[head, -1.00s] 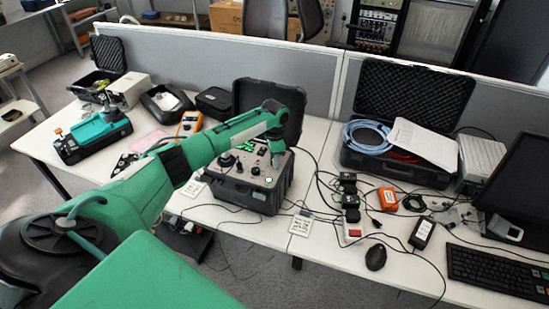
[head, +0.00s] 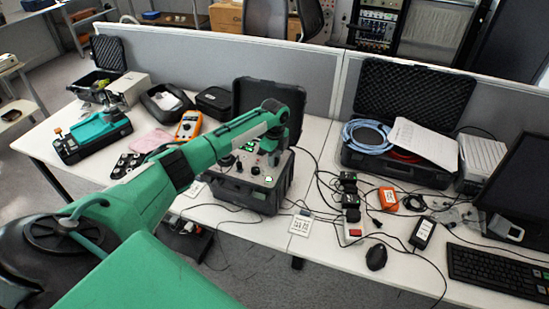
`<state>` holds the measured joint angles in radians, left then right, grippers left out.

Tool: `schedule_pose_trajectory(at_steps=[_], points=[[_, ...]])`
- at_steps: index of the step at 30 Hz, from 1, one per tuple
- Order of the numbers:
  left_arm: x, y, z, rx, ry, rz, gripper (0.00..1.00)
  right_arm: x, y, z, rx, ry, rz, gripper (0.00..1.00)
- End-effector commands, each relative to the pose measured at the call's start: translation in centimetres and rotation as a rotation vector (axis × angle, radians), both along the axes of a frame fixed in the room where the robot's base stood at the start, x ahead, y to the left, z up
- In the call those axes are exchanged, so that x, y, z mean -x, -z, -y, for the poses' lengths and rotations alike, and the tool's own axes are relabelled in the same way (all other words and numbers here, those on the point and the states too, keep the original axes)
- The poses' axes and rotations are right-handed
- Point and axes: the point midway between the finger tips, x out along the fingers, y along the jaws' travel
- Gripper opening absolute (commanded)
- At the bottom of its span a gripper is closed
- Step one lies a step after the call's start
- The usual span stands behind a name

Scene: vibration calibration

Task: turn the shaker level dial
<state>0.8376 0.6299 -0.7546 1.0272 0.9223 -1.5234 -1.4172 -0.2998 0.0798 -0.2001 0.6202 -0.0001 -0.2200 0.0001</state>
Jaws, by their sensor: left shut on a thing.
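The shaker unit (head: 247,197) is an open dark case on the middle of the white bench, its lid raised behind. Its grey top panel carries black knobs (head: 239,167) and small green lights. My left arm reaches across from the left, and its gripper (head: 272,153) points down at the back right part of the panel. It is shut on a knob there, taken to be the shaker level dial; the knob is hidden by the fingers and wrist. My right gripper is not in view.
An orange multimeter (head: 188,124) and a teal device (head: 97,137) are at left. Black cables, an orange box (head: 388,199) and an open case (head: 400,170) with blue hose lie at right. A grey partition (head: 200,58) stands behind the bench.

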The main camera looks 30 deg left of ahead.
Motion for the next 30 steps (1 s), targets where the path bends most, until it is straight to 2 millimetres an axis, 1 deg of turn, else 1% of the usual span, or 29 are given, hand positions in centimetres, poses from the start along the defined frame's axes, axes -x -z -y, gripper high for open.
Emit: schedule_pose_trajectory(at_steps=[9,22,23,24,26,30], points=[[-0.06,-0.08,0.04,0.001,0.083,0.002,0.04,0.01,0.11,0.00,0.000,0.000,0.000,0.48],[-0.07,-0.10,0.03,0.001,0.091,0.002,0.04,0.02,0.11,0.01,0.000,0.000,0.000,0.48],[-0.07,-0.10,0.03,0.001,0.091,0.002,0.29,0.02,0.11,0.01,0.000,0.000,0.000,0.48],[-0.07,-0.10,0.03,0.001,0.091,0.002,0.36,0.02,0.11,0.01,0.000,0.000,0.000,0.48],[-0.06,-0.09,0.03,0.001,0.091,0.002,0.48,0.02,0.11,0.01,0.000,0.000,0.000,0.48],[-0.04,-0.06,0.02,0.001,0.091,0.001,0.48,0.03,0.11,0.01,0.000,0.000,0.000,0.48]])
